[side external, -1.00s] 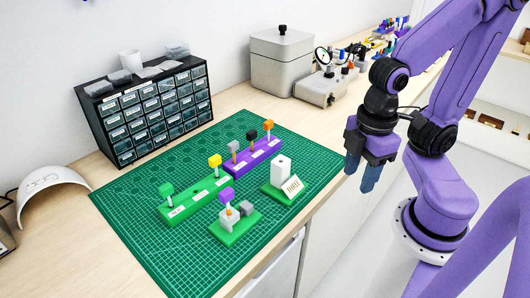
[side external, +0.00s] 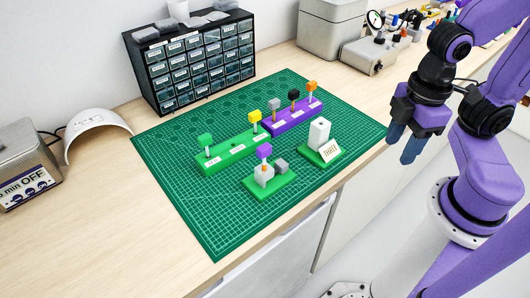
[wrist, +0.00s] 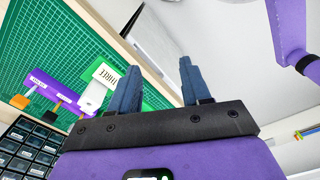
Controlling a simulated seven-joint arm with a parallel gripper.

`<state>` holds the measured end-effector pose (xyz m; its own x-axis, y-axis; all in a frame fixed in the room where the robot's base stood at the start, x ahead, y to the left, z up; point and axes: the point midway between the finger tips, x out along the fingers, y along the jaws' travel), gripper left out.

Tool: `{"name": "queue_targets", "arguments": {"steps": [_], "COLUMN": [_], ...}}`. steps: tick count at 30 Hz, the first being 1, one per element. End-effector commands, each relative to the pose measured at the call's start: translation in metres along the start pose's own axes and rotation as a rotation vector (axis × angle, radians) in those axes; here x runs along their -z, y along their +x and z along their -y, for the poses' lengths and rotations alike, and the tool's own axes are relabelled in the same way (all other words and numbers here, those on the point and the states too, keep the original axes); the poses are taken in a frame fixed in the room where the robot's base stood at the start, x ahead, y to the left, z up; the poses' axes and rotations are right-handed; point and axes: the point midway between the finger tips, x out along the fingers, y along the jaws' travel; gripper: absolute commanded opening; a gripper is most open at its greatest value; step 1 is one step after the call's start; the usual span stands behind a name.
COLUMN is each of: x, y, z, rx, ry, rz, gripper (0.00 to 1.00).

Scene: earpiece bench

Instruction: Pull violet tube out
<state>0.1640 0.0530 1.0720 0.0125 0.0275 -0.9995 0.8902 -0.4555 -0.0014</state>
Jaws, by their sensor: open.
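The violet tube (side external: 264,151) has a purple cube-shaped top and stands upright in a grey block on a small green base (side external: 270,187), near the front of the green mat. A small grey cube (side external: 282,167) sits beside it on the same base. My gripper (side external: 406,149) hangs right of the mat, past the bench's front edge, well apart from the tube. In the wrist view its two blue fingers (wrist: 158,85) are spread with nothing between them. The violet tube does not show in the wrist view.
A green rack (side external: 232,153) holds green and yellow tubes. A purple rack (side external: 293,118) holds grey, black and orange ones. A white block on a green base with a "THREE" sign (side external: 330,152) stands to the right. A drawer cabinet (side external: 190,62) stands behind. The mat's (side external: 212,222) front left is clear.

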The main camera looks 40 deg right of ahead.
Motion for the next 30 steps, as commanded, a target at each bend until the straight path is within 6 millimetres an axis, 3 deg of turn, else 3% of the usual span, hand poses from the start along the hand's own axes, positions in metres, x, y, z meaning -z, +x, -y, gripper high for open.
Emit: {"name": "queue_targets", "arguments": {"steps": [12, 13, 17, 20, 30], "x": [0.0, 0.0, 0.008, 0.028, 0.138], "y": [0.0, 0.0, -0.003, -0.008, -0.039], "z": [0.0, 0.0, -0.003, -0.009, -0.048], "rx": [0.0, 0.0, 0.002, 0.008, 0.034], "ry": [0.0, 0.0, -0.011, -0.044, -0.252], "rz": [0.0, 0.0, -0.002, -0.008, -0.049], "gripper": [0.47, 0.38, 0.36, 0.36, 0.36]}}
